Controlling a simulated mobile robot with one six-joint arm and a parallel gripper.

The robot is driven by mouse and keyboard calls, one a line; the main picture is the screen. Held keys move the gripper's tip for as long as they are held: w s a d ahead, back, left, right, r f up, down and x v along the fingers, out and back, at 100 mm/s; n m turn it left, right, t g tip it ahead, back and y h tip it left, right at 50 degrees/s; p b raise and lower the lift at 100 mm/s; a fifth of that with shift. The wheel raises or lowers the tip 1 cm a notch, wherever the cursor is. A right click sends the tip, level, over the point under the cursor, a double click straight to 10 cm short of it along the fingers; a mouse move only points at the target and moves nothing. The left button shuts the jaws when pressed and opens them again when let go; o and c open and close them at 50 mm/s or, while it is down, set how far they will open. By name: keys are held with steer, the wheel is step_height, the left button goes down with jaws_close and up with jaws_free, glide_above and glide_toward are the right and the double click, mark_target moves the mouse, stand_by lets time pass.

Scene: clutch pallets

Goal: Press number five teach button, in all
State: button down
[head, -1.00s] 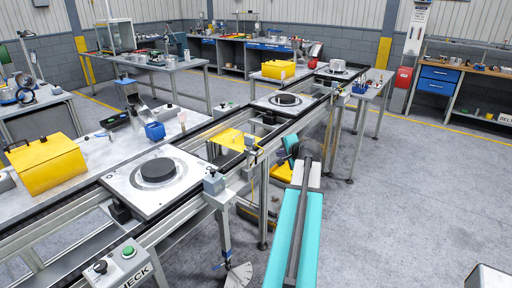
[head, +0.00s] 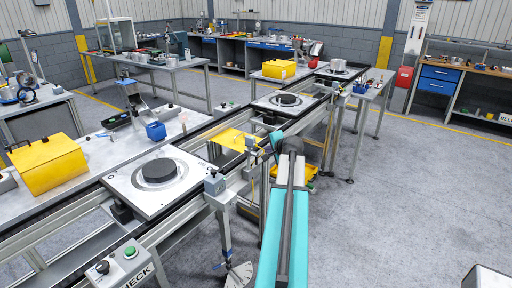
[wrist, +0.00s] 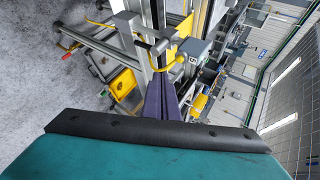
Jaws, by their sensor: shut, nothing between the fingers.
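A small grey box (wrist: 194,50) with a pale label sits at the end of a bracket in the wrist view, with a yellow cable beside it; I cannot read its number for sure. It appears to be the small grey box (head: 251,142) on the line's near rail in the head view. A similar grey box (head: 215,184) with a knob on top stands nearer along the rail. My gripper (wrist: 160,82) is shut and empty, its dark fingers pointing towards the rail just below and left of the labelled box. A gap seems to remain. In the head view my arm mostly hides it.
A pallet (head: 158,180) with a black disc sits on the line, and another pallet (head: 283,101) lies farther along. A control box (head: 124,264) with a green button is at lower left. A yellow bin (wrist: 122,83) is below the line. Floor at right is clear.

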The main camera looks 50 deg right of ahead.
steer(key=shift+w, duration=1.1)
steer(key=shift+w, duration=0.9)
stand_by(2.4)
steer(key=shift+s, duration=0.1)
stand_by(0.3)
steer(key=shift+s, duration=0.75)
steer(key=shift+s+b, duration=0.45)
steer(key=shift+s, duration=2.1)
